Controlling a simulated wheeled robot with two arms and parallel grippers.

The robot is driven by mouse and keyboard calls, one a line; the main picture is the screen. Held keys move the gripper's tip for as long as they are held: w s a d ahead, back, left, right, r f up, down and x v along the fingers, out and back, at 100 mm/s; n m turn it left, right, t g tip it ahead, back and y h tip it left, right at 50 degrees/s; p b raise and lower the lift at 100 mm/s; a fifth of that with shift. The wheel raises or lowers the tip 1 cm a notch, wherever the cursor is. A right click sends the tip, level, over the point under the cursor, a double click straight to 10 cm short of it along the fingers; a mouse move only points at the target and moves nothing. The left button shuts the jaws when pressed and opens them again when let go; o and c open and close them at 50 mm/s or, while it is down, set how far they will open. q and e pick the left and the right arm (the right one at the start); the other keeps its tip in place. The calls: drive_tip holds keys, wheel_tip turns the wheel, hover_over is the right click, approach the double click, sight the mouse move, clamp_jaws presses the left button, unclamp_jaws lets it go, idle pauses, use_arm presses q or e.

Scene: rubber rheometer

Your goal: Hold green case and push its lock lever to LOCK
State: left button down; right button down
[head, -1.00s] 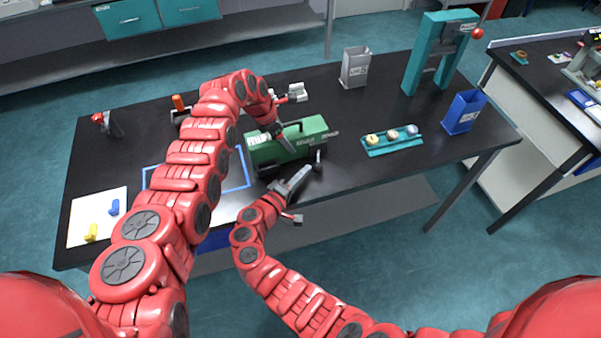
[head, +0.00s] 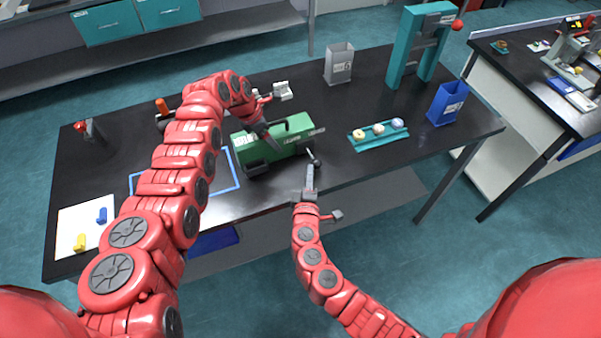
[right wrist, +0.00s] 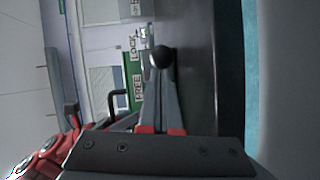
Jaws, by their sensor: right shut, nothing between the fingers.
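The green case (head: 285,148) stands near the front edge of the black table, with a dark handle on top. Its lock lever ends in a dark knob (head: 314,161) at the case's front right. My left gripper (head: 268,142) is down at the case near the handle; its fingers are too hidden to read. My right gripper (head: 310,168) is shut and empty, pointing at the lever. In the right wrist view its fingertips lie just behind the black knob (right wrist: 162,57), touching or nearly so. LOCK and FREE labels (right wrist: 135,75) show on the green case beside it.
A teal tray (head: 352,142) with several small round items lies right of the case. A blue bin (head: 446,104), a grey bin (head: 338,64) and a teal frame (head: 397,60) stand farther back. A white board (head: 72,216) with blue and yellow pieces lies at left.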

sight(320, 165)
drive_tip(key=d+n+y, duration=0.2)
drive_tip(key=y, duration=0.1)
drive_tip(key=d+n+y, duration=0.1)
drive_tip(key=shift+w+d+y, duration=0.15)
drive_tip(key=shift+w+y, duration=0.15)
drive_tip(key=shift+y, duration=0.1)
drive_tip(key=shift+w+d, duration=0.2)
drive_tip(key=shift+d, duration=0.25)
drive_tip(key=shift+s+a, duration=0.15)
drive_tip(key=shift+s, duration=0.1)
drive_tip(key=a+v, duration=0.2)
drive_tip(key=v, duration=1)
drive_tip(key=shift+s+d+r, duration=0.2)
drive_tip(key=shift+s+d, duration=0.2)
drive_tip(key=shift+d, duration=0.05)
